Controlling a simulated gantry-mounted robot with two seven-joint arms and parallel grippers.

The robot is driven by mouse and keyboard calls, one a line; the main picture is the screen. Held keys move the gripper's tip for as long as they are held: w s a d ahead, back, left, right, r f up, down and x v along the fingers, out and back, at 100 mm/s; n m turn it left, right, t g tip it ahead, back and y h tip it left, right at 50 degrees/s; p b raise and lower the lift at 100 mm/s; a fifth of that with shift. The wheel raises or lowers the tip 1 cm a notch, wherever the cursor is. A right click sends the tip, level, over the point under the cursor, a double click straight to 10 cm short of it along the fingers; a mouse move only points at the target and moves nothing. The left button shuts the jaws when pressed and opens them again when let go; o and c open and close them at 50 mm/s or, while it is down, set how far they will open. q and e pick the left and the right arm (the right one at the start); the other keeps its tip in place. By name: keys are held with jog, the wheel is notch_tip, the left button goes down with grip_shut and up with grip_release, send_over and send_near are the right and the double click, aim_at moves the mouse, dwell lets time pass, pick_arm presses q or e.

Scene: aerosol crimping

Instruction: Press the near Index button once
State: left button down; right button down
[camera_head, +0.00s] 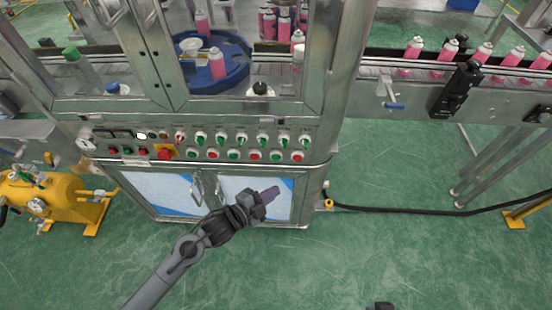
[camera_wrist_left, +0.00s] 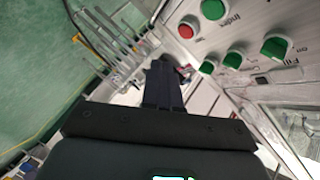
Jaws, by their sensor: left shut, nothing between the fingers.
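In the left wrist view a green button (camera_wrist_left: 213,9) at the top has the label "Index" beside it. A red button (camera_wrist_left: 187,27) sits next to it. In the head view the control panel (camera_head: 115,137) carries a lower row of green and red buttons; its labels are too small to read. My left gripper (camera_head: 268,193) is shut and empty, in front of the cabinet doors and below the panel's right half, apart from the buttons. Its dark fingers also show in the left wrist view (camera_wrist_left: 162,82). A dark piece at the bottom edge, probably my right gripper (camera_head: 380,306), barely shows.
Green knobs (camera_wrist_left: 275,47) sit beside the buttons. A red emergency-type button (camera_head: 165,154) is on the panel's left. A yellow tank (camera_head: 55,195) stands at the left. A conveyor (camera_head: 500,85) with pink cans is at the right. A black cable (camera_head: 420,211) crosses the open green floor.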

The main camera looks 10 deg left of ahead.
aim_at(276, 157)
pick_arm(q)
jog(key=w+a+b, duration=0.1)
jog(key=w+b, duration=0.3)
jog(key=w, duration=0.4)
jog(key=shift+w, duration=0.35)
dwell(0.9)
dwell(0.9)
jog(key=shift+w, duration=0.2)
jog(key=shift+w, duration=0.25)
